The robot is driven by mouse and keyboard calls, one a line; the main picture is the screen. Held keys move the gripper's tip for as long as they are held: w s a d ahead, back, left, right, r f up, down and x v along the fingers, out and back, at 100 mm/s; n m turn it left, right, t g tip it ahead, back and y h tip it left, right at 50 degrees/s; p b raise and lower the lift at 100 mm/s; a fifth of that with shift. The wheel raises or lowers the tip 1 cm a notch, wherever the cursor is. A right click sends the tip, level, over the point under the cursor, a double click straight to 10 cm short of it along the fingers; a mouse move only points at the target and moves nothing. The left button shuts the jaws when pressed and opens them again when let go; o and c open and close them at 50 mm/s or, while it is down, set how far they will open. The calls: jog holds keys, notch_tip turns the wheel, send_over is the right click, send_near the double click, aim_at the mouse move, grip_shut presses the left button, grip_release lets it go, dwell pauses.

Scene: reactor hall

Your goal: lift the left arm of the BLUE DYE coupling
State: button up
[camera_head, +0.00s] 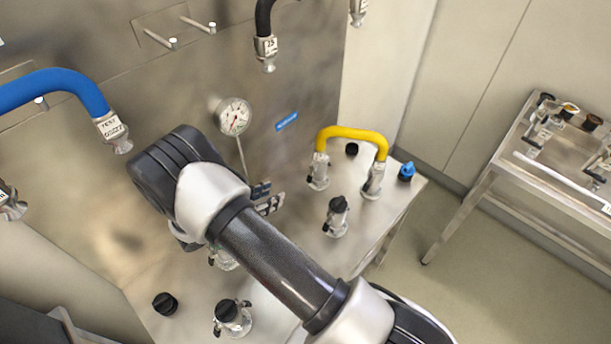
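My gripper (267,197) is mostly hidden behind my wrist. Only small dark and metal pieces stick out to its right, in front of the steel panel, and I cannot tell whether they are apart or shut on something. A silver fitting (223,261) shows partly below my wrist, mostly covered by my arm. I cannot tell which fitting is the BLUE DYE coupling, and no lever arm of it can be made out.
A yellow hose (352,133) arches between two fittings on the steel bench. Black-topped fittings (337,217) (232,317), a black knob (165,304) and a blue cap (406,171) stand there too. A blue hose (55,83) hangs left; a gauge (234,117) is on the panel. Floor shows right.

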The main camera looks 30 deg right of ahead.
aim_at(309, 178)
jog(key=b+x, duration=0.2)
jog(key=x, duration=1.5)
jog(key=shift+c, duration=0.3)
grip_shut()
